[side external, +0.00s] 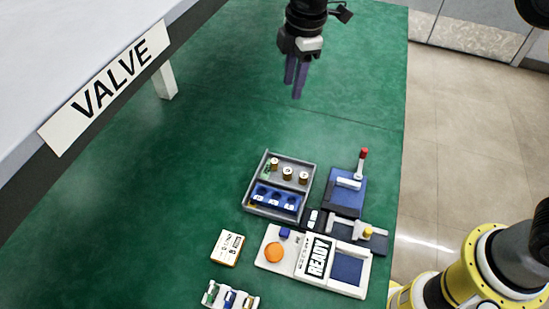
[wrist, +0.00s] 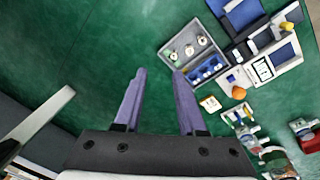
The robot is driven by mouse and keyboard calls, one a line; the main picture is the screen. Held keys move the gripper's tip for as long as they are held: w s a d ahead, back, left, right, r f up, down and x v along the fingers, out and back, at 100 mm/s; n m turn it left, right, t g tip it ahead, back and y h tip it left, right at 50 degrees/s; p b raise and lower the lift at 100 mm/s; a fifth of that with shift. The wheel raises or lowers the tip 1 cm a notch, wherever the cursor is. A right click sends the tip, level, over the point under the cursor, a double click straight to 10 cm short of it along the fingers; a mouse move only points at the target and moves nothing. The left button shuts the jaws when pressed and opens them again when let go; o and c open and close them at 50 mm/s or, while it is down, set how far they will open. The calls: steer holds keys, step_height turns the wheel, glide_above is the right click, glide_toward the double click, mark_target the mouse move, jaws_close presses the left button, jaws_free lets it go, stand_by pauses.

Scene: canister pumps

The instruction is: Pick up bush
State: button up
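Several small brass-coloured cylinders with pale tops, which look like bushes, stand in the upper compartment of a grey tray (side external: 312,178); one is the middle bush (side external: 287,173). They also show in the wrist view, where the middle bush (wrist: 189,50) is in the tray (wrist: 166,47). A blue holder (side external: 275,199) with small pieces fills the tray's lower compartment. My gripper (side external: 297,94) is above the green table, well beyond the tray at the top of the side view. Its two purple fingers are apart with nothing between them, as the wrist view (wrist: 159,78) shows.
Right of the tray are a blue fixture (side external: 345,200) with a red-tipped lever and a white READY panel (side external: 290,268) with an orange button. A small labelled box (side external: 227,248) and a white rack (side external: 213,296) lie in front. A VALVE-signed shelf (side external: 105,88) stands left. The mid-table is clear.

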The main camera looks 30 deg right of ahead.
steer(key=n+g, duration=0.1)
glide_toward(274, 161)
step_height(274, 161, down, 3)
steer(key=shift+w+d+r+h, duration=0.1)
steer(key=shift+d+h, duration=0.05)
steer(key=shift+h, duration=0.15)
steer(key=shift+a+f, duration=0.2)
steer(key=shift+f, duration=1.35)
steer(key=shift+a+f, duration=0.15)
steer(key=shift+f, duration=1.45)
jaws_close()
